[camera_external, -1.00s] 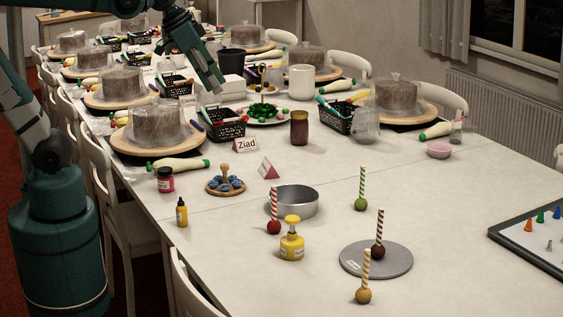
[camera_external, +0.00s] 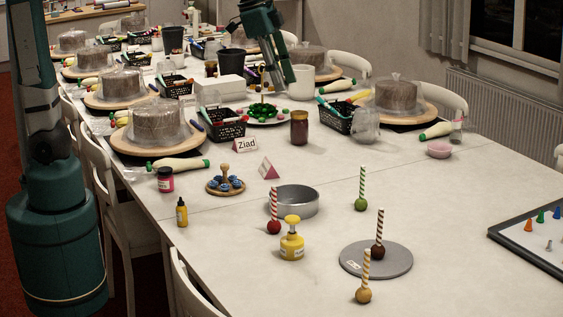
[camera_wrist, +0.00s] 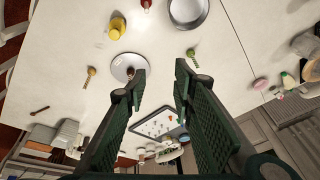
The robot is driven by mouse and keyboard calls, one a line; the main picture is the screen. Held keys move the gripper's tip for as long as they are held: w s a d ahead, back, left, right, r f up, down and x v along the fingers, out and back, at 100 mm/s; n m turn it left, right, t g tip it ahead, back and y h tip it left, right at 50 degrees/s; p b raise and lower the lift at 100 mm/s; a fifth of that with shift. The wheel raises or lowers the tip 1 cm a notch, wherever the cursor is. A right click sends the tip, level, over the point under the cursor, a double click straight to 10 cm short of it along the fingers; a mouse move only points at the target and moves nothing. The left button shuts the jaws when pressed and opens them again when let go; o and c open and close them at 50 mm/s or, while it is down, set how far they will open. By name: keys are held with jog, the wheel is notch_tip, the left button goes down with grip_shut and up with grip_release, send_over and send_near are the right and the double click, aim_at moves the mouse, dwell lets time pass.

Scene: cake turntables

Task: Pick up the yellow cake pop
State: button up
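The yellow cake pop (camera_external: 363,295) stands upright near the front of the white table, its ball at the bottom and a gold-and-white striped stick pointing up. In the wrist view the yellow cake pop (camera_wrist: 90,73) is left of my fingers, beside the grey disc. My gripper (camera_external: 282,84) is high over the table, farther back than the cake pop and well apart from it. In the wrist view my gripper (camera_wrist: 161,72) has its two fingers spread with nothing held between them.
A brown cake pop (camera_external: 378,251) stands on the grey disc (camera_external: 350,263), just behind the yellow one. A framed board (camera_external: 513,243) lies right. Front-right tabletop is clear.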

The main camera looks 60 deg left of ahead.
jog(key=w+d+m+g+p, duration=0.1)
jog(key=w+d+m, duration=0.15)
jog(key=d, duration=0.85)
jog(key=m+g+y+p, duration=0.1)
jog(key=m+g+p, duration=0.15)
jog(key=m, duration=0.35)
send_over(368, 249)
notch_tip(368, 249, down, 10)
notch_tip(368, 249, down, 19)
jog(key=shift+p, duration=0.4)
jog(key=shift+f, duration=0.2)
jog(key=shift+f, duration=1.3)
jog(key=shift+s+f+b, duration=0.1)
jog(key=shift+f+b, duration=0.5)
jog(key=shift+f, duration=2)
